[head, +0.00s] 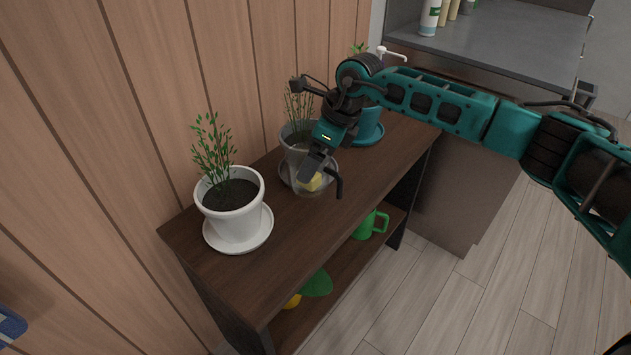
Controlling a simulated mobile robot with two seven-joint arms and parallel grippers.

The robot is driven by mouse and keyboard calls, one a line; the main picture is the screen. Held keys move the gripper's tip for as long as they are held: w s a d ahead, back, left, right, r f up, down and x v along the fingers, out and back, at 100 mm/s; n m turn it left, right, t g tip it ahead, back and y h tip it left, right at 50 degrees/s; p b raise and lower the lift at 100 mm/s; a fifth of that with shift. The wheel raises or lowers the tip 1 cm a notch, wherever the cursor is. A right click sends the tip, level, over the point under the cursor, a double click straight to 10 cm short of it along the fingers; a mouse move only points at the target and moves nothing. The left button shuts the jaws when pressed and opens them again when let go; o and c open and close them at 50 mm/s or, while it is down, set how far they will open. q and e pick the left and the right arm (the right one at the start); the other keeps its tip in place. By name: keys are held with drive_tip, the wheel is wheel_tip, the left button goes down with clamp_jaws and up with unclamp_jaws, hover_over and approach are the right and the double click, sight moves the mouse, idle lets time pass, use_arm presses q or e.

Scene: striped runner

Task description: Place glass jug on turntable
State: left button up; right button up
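A clear glass jug (326,186) with a dark handle and something yellow inside is at the middle of the wooden shelf top, in front of a grey-white potted plant. My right gripper (312,170) reaches down from the right over the jug, its fingers at the jug's upper part and overlapping it. The fingers are seen nearly edge-on, so I cannot tell whether they are closed on the jug or whether its base touches the shelf. I cannot make out a turntable. My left gripper is out of view.
A white potted plant (233,208) stands on the left of the shelf top (290,222). A grey-white pot (294,139) and a teal pot (370,127) stand behind the jug. A green mug (369,225) is on the lower shelf. A grey counter (500,50) is at the back right.

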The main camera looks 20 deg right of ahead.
sight(315, 183)
drive_tip(key=shift+f, duration=3.6)
drive_tip(key=shift+f+b, duration=0.1)
drive_tip(key=shift+b, duration=0.2)
drive_tip(key=o, duration=1.4)
drive_tip(key=shift+f, duration=0.1)
